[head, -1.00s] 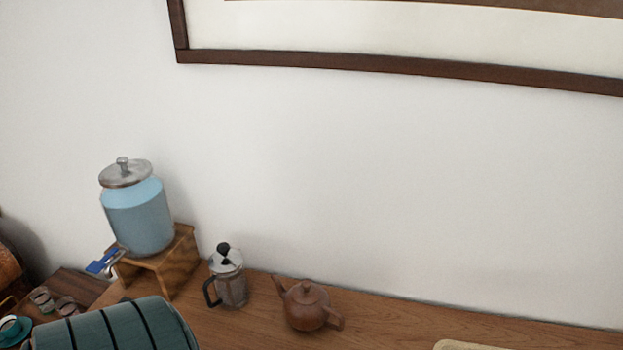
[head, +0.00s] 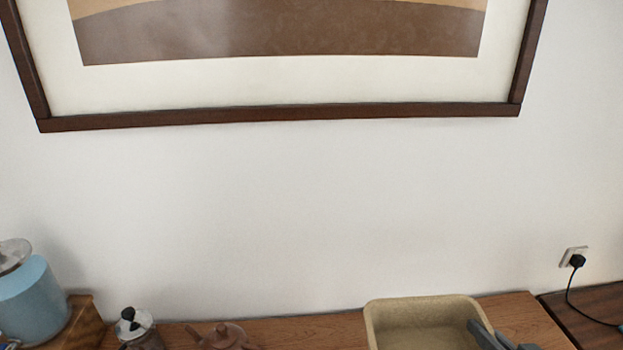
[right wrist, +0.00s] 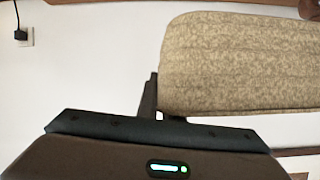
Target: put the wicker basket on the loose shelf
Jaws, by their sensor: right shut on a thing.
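The wicker basket (head: 425,303) is a tan, open-topped box at the bottom of the head view, in front of the wall; its lower part is cut off. My right gripper (head: 490,336) is shut on its right side wall. In the right wrist view, which is upside down, the basket (right wrist: 240,62) shows speckled, beside my dark finger (right wrist: 150,95). There a strip of wall shows between basket and wood, so it appears held clear. A wooden board (head: 300,327) runs along the wall; I cannot tell whether it is the loose shelf. My left gripper is out of view.
A brown teapot (head: 225,337), a French press (head: 137,328) and a blue dispenser (head: 32,300) on a wooden stand (head: 85,322) stand left of the basket. A socket with a black plug (head: 577,261) is at right, its cord trailing over darker wood (head: 600,335). A framed picture (head: 280,115) hangs above.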

